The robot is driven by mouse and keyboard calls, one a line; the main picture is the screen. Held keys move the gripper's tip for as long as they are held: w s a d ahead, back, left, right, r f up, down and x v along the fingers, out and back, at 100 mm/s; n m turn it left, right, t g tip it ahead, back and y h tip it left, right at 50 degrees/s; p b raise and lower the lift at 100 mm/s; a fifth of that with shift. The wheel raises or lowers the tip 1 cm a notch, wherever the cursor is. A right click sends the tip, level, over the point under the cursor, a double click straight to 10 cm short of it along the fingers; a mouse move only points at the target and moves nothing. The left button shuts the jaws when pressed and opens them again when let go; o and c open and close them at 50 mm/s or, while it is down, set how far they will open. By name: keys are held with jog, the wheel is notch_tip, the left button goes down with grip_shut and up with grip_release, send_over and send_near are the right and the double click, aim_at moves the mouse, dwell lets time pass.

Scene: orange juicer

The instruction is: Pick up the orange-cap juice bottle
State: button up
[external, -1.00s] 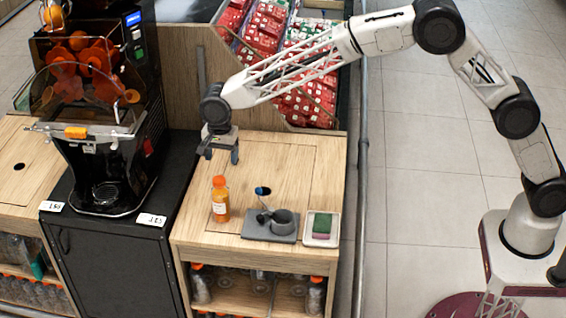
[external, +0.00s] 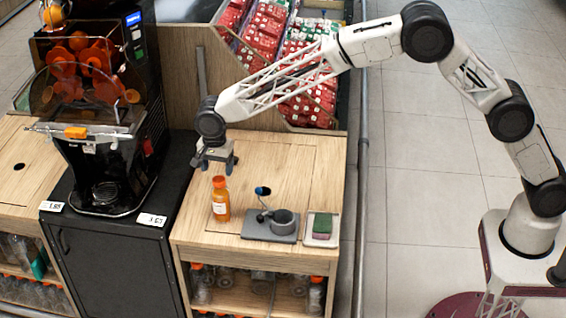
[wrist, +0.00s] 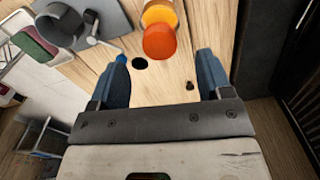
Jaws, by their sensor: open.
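The orange-cap juice bottle (external: 221,200) stands upright on the wooden counter in the external view. Its orange cap and part of its body also show at the top of the wrist view (wrist: 159,38). My gripper (external: 215,165) is open and empty, just behind and above the bottle in the external view. In the wrist view the two blue-padded fingers of my gripper (wrist: 162,75) are spread apart. The bottle lies beyond the fingertips, roughly in line with the space between them, and is not touched.
The black juicer (external: 105,150) stands to the left. The counter behind the tray is clear.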

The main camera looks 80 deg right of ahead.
aim_at(218, 180)
jog(key=shift+f, duration=0.2)
jog(key=shift+f, duration=2.5)
grip_shut()
